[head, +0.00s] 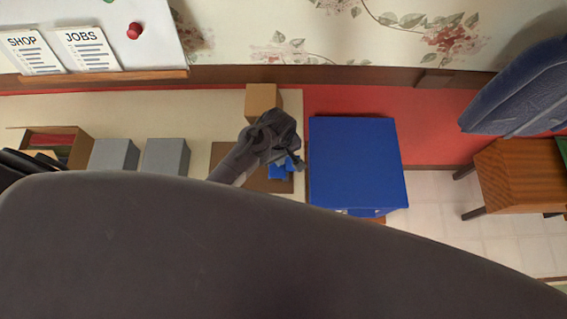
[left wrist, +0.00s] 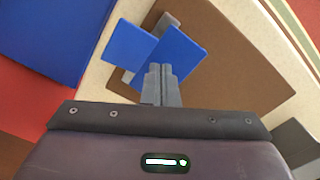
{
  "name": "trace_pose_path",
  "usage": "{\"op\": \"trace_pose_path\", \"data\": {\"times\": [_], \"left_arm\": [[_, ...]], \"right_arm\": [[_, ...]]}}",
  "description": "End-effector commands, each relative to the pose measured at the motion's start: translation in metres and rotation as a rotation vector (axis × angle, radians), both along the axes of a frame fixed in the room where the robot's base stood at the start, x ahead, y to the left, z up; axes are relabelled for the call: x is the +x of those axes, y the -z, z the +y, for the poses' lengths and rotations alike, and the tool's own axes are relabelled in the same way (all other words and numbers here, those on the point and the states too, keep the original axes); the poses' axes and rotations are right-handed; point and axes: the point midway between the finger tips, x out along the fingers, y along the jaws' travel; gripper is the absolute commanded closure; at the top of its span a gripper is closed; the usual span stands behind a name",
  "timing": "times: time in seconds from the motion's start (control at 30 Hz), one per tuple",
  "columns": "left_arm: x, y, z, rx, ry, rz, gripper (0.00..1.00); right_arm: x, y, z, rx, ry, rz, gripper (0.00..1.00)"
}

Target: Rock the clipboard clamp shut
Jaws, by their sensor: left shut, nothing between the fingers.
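The clipboard is a flat brown board (left wrist: 225,65) lying on a pale surface, and it also shows in the head view (head: 272,187). The clamp has two blue plates (left wrist: 178,62) splayed in a V, with a grey bar (left wrist: 168,20) between them at the far end. In the head view the blue clamp (head: 279,173) is partly hidden by my gripper. My left gripper (left wrist: 160,70) is shut and empty, its tips at or just over the near blue plate. I cannot tell whether they touch it. My right gripper is not in view.
A large blue box (head: 355,165) stands close to the right of the board. A tan block (head: 262,98) is behind it, and two grey blocks (head: 165,156) are to the left. My dark arm fills the lower head view.

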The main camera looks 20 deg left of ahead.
Motion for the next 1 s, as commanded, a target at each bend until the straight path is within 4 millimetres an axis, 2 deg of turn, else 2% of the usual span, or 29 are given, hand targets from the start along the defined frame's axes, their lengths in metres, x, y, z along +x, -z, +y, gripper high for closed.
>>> {"op": "trace_pose_path", "data": {"times": [0.27, 0.63, 1.0], "left_arm": [[0.000, 0.001, 0.000, 0.000, 0.000, 0.000, 1.00], [0.000, -0.026, 0.000, -0.001, 0.001, -0.001, 1.00], [0.000, -0.050, 0.000, -0.001, -0.001, -0.001, 1.00]], "right_arm": [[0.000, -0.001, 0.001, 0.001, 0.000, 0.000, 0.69], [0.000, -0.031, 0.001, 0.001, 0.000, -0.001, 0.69], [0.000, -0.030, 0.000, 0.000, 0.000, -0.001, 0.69]]}}
